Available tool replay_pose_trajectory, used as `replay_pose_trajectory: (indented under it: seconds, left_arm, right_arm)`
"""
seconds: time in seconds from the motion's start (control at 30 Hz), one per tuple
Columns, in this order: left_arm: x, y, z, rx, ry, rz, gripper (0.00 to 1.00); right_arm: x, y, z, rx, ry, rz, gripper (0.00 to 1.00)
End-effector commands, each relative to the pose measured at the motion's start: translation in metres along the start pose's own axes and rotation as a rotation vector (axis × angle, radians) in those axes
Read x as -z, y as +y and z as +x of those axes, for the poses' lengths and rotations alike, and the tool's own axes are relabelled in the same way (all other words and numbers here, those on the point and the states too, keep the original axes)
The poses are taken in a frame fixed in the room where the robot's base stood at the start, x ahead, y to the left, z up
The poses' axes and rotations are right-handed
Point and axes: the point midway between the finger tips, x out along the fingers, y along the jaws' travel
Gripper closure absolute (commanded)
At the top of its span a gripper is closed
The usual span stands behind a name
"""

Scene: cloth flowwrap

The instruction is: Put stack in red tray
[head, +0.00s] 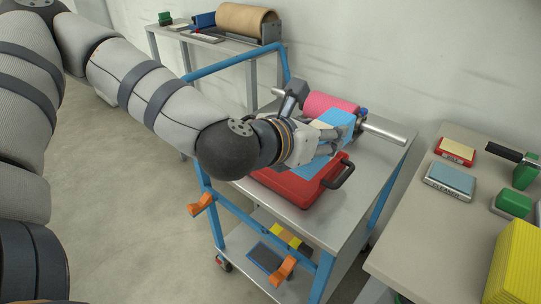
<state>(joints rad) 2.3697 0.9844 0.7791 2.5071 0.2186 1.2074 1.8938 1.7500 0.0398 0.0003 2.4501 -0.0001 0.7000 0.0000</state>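My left gripper (325,142) reaches in over the blue cart, above a red case (290,190) with a black handle. Blue cloth (338,118) and a small cream piece show right at its fingers, with more blue below them. The fingers overlap the cloth, so I cannot tell whether they are closed on it. A red tray (440,153) with a cream pad in it lies on the right table. No separate stack can be made out with certainty. My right gripper is out of view.
A pink roll (325,103) on a metal rod stands behind the gripper. On the right table (415,215) are a grey tray with a blue pad (452,178), green blocks (513,203) and a yellow stack (518,262).

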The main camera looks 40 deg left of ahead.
Motion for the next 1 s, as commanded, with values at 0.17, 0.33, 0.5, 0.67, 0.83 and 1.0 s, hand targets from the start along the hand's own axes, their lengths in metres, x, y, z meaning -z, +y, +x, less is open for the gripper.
replay_pose_trajectory:
  seconds: [0.17, 0.33, 0.5, 0.67, 0.83, 1.0]
  left_arm:
    - [0.011, 0.041, 0.023, -0.015, 0.002, -0.008, 0.87]
    - [0.027, 0.09, 0.053, -0.012, 0.003, -0.003, 0.87]
    - [0.062, 0.114, 0.079, -0.006, 0.012, -0.001, 0.87]
    - [0.074, 0.127, 0.091, -0.006, 0.008, -0.001, 0.87]
    - [0.102, 0.128, 0.103, -0.003, 0.011, -0.001, 0.87]
    - [0.099, 0.128, 0.103, -0.003, 0.001, -0.001, 0.87]
  right_arm:
    - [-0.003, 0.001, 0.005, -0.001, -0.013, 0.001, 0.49]
    - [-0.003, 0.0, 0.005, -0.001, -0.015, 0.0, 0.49]
    - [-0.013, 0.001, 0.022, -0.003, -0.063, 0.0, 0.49]
    - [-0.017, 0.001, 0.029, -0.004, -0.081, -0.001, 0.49]
    - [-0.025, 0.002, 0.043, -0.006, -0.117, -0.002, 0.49]
    - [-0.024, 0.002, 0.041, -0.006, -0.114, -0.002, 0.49]
